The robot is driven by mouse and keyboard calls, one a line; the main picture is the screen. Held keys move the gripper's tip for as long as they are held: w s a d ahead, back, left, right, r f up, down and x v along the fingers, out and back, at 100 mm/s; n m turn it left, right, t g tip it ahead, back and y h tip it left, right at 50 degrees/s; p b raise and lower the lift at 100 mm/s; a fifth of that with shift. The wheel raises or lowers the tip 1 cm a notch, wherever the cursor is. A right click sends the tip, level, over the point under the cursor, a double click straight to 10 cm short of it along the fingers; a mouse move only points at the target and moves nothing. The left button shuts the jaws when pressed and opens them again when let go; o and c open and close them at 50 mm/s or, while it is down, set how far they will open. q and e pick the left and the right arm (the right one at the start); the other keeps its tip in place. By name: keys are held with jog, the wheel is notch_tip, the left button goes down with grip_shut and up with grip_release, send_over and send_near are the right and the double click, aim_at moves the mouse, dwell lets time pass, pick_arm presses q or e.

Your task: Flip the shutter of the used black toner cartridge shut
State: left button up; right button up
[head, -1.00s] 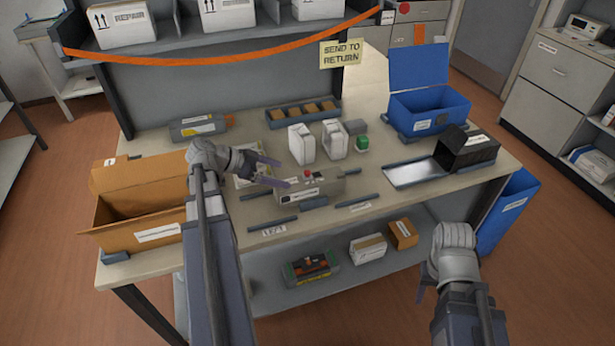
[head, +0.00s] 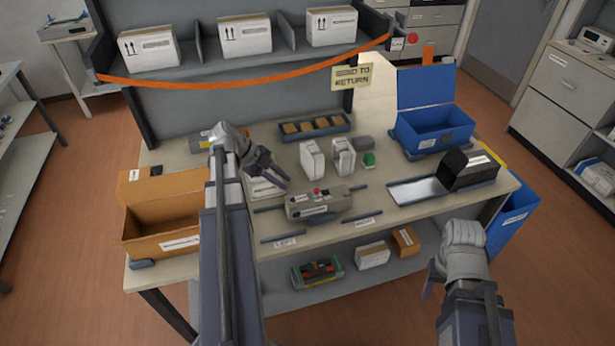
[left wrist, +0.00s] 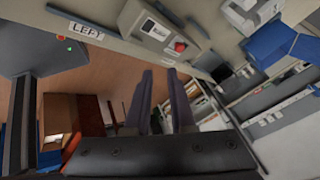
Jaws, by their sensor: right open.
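I cannot tell for sure which object is the used black toner cartridge. A black open-ended box (head: 472,170) lies at the right end of the table beside a pale metal tray (head: 418,190). A grey unit with a yellow label (head: 200,141) lies at the back left, partly hidden by my left arm. My left gripper (head: 284,182) is open and empty above the table, just behind and left of a grey device with a red button (head: 318,204). In the left wrist view its two fingers (left wrist: 162,100) are apart. My right gripper (head: 428,284) is open, in front of the table.
An open cardboard box (head: 165,237) stands at the left and an open blue bin (head: 440,140) at the back right. White packs (head: 312,160) stand mid-table. A tray of brown blocks (head: 313,125) is behind. A cartridge-like unit (head: 318,270) lies on the lower shelf.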

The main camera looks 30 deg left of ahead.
pick_arm(q)
jog(key=shift+s+a+r+m+g+p, duration=0.15)
jog(key=shift+r+m+g+p, duration=0.15)
jog(key=shift+r+m+p, duration=0.4)
jog(key=shift+c, duration=1.4)
jog(key=shift+s+r+m, duration=0.1)
jog(key=shift+m, duration=0.2)
grip_shut()
pick_arm(e)
notch_tip(320, 180, up, 2)
jog(key=shift+r, duration=0.2)
jog(key=shift+f, duration=0.1)
pick_arm(q)
jog(key=b, duration=0.9)
send_near(316, 197)
jog(key=s+f, duration=0.1)
jog(key=s+d+f, duration=0.1)
jog(key=f, duration=0.1)
jog(key=shift+s+d+f, duration=0.1)
jog(key=shift+d+f, duration=0.1)
jog(key=shift+f, duration=0.1)
jog(key=w, duration=0.3)
jog(key=shift+d+f, duration=0.2)
jog(key=shift+d, duration=0.1)
jog(key=shift+w+d, duration=0.2)
jog(key=shift+w, duration=0.25)
pick_arm(e)
notch_tip(316, 197, down, 9)
